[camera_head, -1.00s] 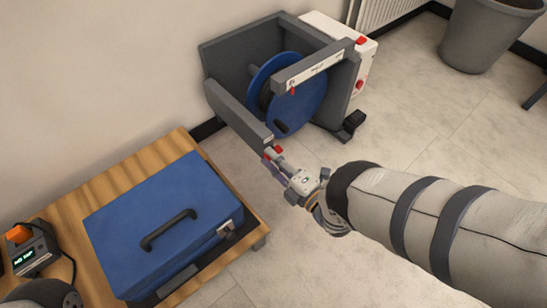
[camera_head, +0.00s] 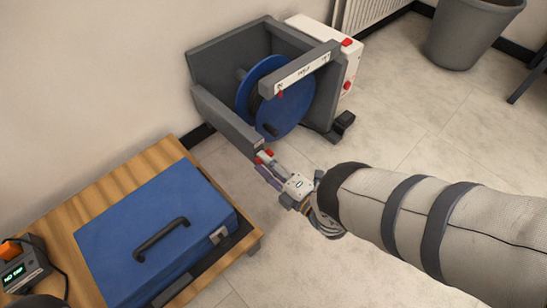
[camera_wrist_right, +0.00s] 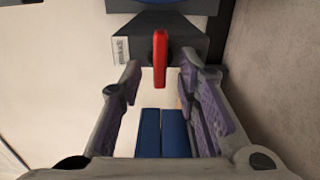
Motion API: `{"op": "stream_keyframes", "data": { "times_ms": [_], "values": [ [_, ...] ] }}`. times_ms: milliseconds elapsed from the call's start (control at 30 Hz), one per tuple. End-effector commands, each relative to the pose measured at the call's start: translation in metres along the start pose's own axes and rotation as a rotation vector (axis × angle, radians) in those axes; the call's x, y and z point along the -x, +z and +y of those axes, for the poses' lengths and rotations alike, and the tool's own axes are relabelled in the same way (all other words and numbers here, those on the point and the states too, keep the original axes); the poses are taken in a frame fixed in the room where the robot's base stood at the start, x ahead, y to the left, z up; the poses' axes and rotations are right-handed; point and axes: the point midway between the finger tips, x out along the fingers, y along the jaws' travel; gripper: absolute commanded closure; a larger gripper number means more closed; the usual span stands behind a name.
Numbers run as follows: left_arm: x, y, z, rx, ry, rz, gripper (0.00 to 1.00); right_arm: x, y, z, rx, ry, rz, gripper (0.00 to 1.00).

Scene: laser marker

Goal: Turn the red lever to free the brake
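The red lever (camera_wrist_right: 160,60) sits on the dark grey end of the machine's lower arm and hangs straight down in the right wrist view. In the head view the lever (camera_head: 265,155) is small and partly covered by my gripper. My right gripper (camera_head: 264,170) is at that arm end. In the wrist view its two fingers (camera_wrist_right: 160,78) are apart, one on each side of the lever, with visible gaps. Its lower tip lies around the level of the fingertips. The brake machine's blue wheel (camera_head: 300,115) stands inside the grey frame (camera_head: 222,66). My left gripper is not in view.
A blue case (camera_head: 130,215) lies on a wooden table (camera_head: 85,195) at the lower left. A small display device (camera_head: 22,270) is beside it. A white box (camera_head: 342,62) adjoins the frame. A grey bin (camera_head: 470,35) stands at the back right. The floor around my right arm is clear.

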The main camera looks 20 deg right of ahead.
Motion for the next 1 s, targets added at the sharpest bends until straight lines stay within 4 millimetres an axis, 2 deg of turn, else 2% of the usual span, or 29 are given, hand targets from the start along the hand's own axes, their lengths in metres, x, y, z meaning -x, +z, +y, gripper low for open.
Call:
{"op": "stream_keyframes", "data": {
  "times_ms": [300,433,600,1000],
  "values": [
    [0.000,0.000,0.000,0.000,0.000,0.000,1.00,0.081,0.001,-0.001,0.000,-0.006,-0.003,0.70],
    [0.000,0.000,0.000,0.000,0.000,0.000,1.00,0.104,0.001,-0.001,0.000,-0.004,-0.002,0.70],
    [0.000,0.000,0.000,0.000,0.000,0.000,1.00,0.116,0.001,0.000,0.000,0.000,-0.002,0.70],
    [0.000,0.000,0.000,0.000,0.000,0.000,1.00,0.117,0.001,-0.001,-0.003,-0.007,-0.005,0.70]
  ]
}}
